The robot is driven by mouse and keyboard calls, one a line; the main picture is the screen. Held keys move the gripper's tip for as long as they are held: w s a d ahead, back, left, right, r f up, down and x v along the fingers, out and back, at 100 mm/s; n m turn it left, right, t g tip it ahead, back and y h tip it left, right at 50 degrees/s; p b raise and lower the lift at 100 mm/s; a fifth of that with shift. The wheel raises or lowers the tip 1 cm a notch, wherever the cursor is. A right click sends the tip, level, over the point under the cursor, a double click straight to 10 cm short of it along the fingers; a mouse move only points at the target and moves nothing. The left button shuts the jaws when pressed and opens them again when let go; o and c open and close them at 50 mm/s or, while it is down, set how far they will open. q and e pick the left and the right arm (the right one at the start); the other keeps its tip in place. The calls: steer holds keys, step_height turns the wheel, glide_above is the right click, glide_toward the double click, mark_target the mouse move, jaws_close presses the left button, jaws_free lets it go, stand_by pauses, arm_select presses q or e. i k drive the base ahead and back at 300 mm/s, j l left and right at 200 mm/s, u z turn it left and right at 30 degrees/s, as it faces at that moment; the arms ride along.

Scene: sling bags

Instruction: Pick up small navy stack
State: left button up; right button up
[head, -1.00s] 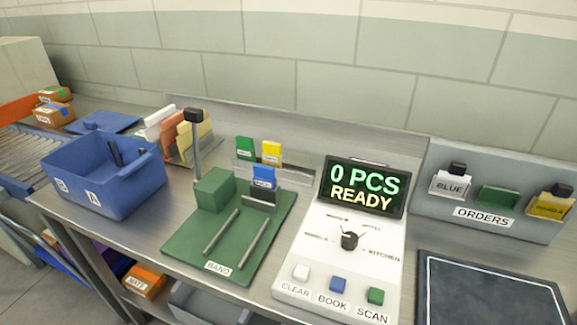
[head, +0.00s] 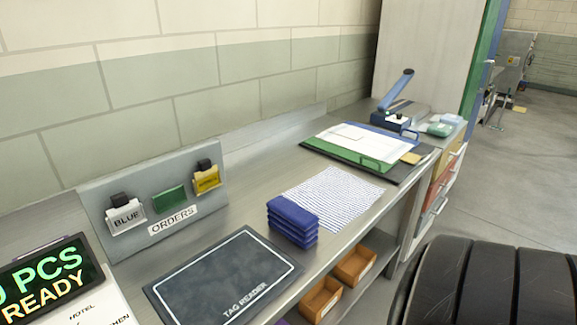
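The small navy stack (head: 293,221) is a neat pile of several folded dark blue pieces. It sits on the steel bench, between the dark tag reader mat (head: 222,278) on its left and a white sheet with fine blue marks (head: 333,197) on its right. Nothing covers it. Neither of my grippers shows in the head view. A large black ribbed shape at the lower right seems to be part of my own arm.
An orders board (head: 153,208) with tags stands at the back left, beside the display (head: 45,281). A green and white board (head: 355,146) and a blue-handled device (head: 397,110) are at the far end. Orange bins (head: 355,265) sit below the bench edge.

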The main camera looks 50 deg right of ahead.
mark_target(298, 225)
steer(key=z, duration=0.4)
steer(key=l+z, duration=0.1)
steer(key=z, duration=1.2)
steer(key=i+l, duration=0.05)
